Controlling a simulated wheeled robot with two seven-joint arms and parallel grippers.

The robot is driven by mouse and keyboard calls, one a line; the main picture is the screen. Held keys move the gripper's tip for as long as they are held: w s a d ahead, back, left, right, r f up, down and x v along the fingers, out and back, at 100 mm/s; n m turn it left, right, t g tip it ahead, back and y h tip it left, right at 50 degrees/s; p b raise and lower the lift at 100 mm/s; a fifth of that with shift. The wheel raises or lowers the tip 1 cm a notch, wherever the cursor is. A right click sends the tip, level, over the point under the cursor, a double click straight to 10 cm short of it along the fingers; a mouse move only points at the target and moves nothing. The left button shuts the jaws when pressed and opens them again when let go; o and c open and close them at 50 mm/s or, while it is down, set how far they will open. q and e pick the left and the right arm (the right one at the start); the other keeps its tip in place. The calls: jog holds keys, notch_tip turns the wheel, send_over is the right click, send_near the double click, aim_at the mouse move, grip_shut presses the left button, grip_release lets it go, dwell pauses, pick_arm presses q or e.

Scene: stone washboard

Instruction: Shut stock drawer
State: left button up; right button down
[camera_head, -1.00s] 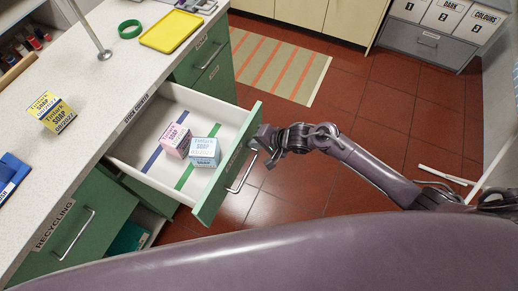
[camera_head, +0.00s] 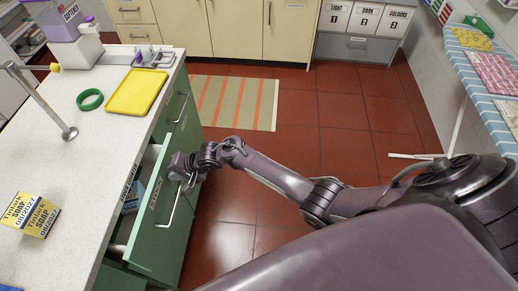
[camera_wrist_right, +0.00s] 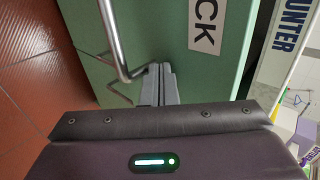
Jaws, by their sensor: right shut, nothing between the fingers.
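The stock drawer (camera_head: 160,235) is a green-fronted drawer under the white counter and is partly open. A narrow gap shows its white inside, with part of a blue soap box (camera_head: 134,196) in it. My right gripper (camera_head: 182,168) is shut and empty, up against the drawer's front near the top of its metal handle (camera_head: 172,205). In the right wrist view, the shut fingers (camera_wrist_right: 158,85) meet the green front (camera_wrist_right: 170,40) beside the handle (camera_wrist_right: 113,40) and the label ending in "CK". Whether they press on it I cannot tell. My left gripper is out of view.
The counter (camera_head: 100,130) holds a yellow tray (camera_head: 136,92), a green ring (camera_head: 90,99) and a yellow soap box (camera_head: 30,214). A striped rug (camera_head: 232,102) lies on the red tile floor. The floor right of the drawer is clear.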

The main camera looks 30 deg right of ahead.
jog(key=w+a+b, duration=0.1)
jog(key=a, duration=0.1)
jog(key=w+a+b, duration=0.3)
jog(key=w+a, duration=0.1)
jog(key=a, duration=0.1)
jog(key=shift+f, duration=0.1)
jog(key=shift+w+b, duration=0.1)
jog(key=shift+b, duration=0.2)
jog(key=shift+a+r, duration=0.1)
jog(key=shift+r, duration=0.2)
jog(key=shift+w+a+r, duration=0.1)
